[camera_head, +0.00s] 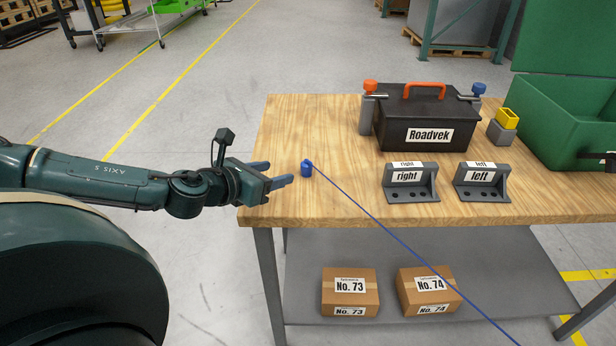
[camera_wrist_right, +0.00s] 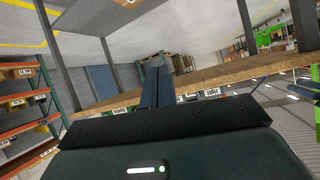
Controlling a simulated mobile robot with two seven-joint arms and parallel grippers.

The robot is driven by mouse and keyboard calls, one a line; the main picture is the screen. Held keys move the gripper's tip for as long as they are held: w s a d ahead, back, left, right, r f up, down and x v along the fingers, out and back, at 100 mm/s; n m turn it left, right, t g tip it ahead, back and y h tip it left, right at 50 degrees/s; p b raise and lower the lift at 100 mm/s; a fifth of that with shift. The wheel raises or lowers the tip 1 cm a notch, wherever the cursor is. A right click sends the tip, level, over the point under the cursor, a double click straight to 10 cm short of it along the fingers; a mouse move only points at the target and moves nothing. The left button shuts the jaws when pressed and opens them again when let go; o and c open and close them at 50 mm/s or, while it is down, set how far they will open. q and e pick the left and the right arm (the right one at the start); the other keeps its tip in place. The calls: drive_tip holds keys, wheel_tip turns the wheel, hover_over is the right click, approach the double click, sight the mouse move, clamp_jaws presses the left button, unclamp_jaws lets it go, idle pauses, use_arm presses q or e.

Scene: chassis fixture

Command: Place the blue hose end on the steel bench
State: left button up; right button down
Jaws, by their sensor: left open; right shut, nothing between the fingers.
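The blue hose end (camera_head: 306,169) is a short blue piece standing on the wooden top of the bench (camera_head: 290,125), near its left front part. A thin blue hose (camera_head: 400,240) runs from it over the front edge to the lower right. My left gripper (camera_head: 281,173) is open just left of the hose end, its fingers pointing at it with a small gap and nothing between them. My right gripper (camera_wrist_right: 158,70) shows only in the right wrist view, with its fingers shut together and empty. The hose end cannot be made out there.
A black Roadvek box (camera_head: 425,117) stands at the back of the bench. The right bracket (camera_head: 409,184) and left bracket (camera_head: 482,183) stand in front of it. A green crate (camera_head: 570,120) is at the far right. Two cartons sit on the lower shelf (camera_head: 310,260). The left back top is clear.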

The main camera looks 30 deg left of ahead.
sight(303, 167)
use_arm(q)
drive_tip(key=shift+s+a, duration=0.15)
drive_tip(key=shift+s, duration=0.05)
drive_tip(key=shift+w+a+f, duration=0.1)
drive_tip(key=shift+w, duration=0.4)
drive_tip(key=p+x, duration=0.1)
drive_tip(key=x, duration=0.5)
drive_tip(key=shift+w+f+p, duration=0.15)
drive_tip(key=shift+w+p, duration=0.05)
drive_tip(key=shift+p, duration=0.15)
drive_tip(key=shift+d+p+x, duration=0.2)
drive_tip(key=shift+p+x, duration=0.1)
drive_tip(key=shift+x, duration=2.55)
use_arm(e)
drive_tip(key=shift+w+d+r+n, duration=0.1)
drive_tip(key=shift+d+r+n, duration=0.15)
drive_tip(key=shift+r, duration=0.45)
use_arm(q)
drive_tip(key=shift+c, duration=0.2)
clamp_jaws()
